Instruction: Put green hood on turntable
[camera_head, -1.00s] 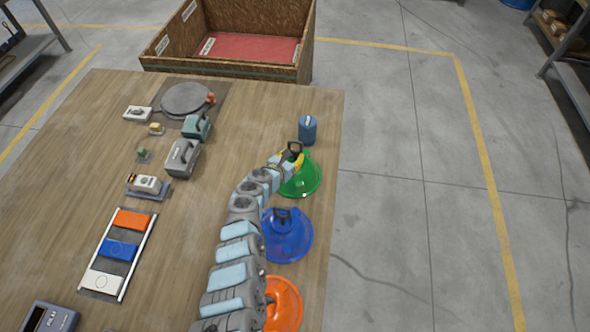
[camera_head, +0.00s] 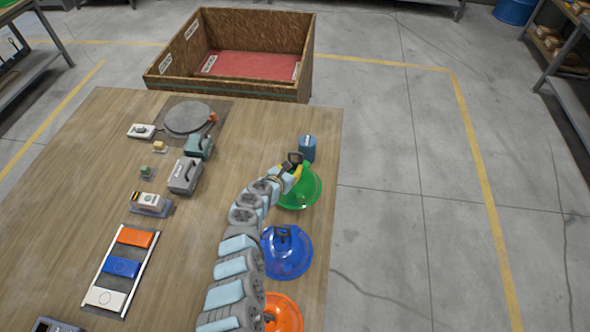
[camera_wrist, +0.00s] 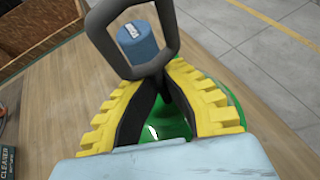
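The green hood (camera_head: 309,192) is a domed disc at the table's right edge, with a dark loop handle (camera_head: 294,157) on top. My gripper (camera_head: 291,165) is at this handle. In the wrist view, the yellow fingers with black pads (camera_wrist: 163,75) close together at the base of the loop handle (camera_wrist: 128,62). The gripper looks shut on the handle. Green shows between and behind the fingers (camera_wrist: 172,122). I cannot tell whether the hood is clear of the table. The turntable (camera_head: 187,117) is a round grey disc on a dark plate at the table's far left, with nothing on it.
A blue canister (camera_head: 308,148) stands just beyond the green hood. The blue hood (camera_head: 288,257) and orange hood (camera_head: 285,314) are nearer. Grey (camera_head: 185,176) and teal (camera_head: 199,146) devices stand left of centre. A wooden crate (camera_head: 232,88) is behind the table.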

